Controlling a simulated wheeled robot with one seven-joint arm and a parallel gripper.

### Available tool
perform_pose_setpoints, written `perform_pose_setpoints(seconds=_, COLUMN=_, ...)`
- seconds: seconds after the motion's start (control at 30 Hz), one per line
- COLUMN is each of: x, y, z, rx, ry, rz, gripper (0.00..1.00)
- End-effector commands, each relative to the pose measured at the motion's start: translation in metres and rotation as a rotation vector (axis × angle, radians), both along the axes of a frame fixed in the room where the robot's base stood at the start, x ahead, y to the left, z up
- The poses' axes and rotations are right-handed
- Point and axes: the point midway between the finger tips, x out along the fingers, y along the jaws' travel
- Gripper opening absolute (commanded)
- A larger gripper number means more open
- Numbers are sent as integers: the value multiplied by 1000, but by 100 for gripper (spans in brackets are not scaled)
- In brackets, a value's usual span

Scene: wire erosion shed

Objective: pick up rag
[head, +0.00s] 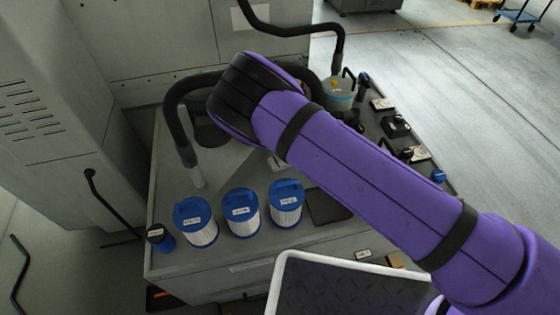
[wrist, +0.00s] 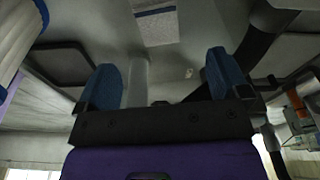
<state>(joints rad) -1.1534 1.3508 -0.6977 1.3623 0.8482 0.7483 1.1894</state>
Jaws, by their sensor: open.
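I cannot make out a rag for certain in either view. In the wrist view my gripper (wrist: 164,82) shows two blue fingertips set wide apart, open, with nothing clearly held between them. A pale flat piece with a blue band (wrist: 157,25) lies beyond the fingers at the top; I cannot tell whether it is cloth or a label. In the head view my purple arm reaches over the bench (head: 240,258), and its black wrist end hides my gripper and part of the bench top.
Blue-capped filter cartridges (head: 242,213) stand along the bench front, beside a small dark jar (head: 159,238). A black hose (head: 174,118) curves down behind them. A bucket (head: 340,92) and several small items stand at right. A white-rimmed tray (head: 279,285) is nearest.

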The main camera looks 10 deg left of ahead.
Motion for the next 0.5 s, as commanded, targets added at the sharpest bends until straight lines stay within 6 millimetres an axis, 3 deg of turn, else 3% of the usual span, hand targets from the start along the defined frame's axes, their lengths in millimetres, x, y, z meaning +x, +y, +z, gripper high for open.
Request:
perform_pose_setpoints(seconds=0.3, x=4, y=-6, z=-43, rx=-3, ry=0, rz=-3, gripper=94)
perform_pose_setpoints(seconds=0.5, x=5, y=-7, z=-55, rx=-1, ry=0, rz=-3, gripper=94)
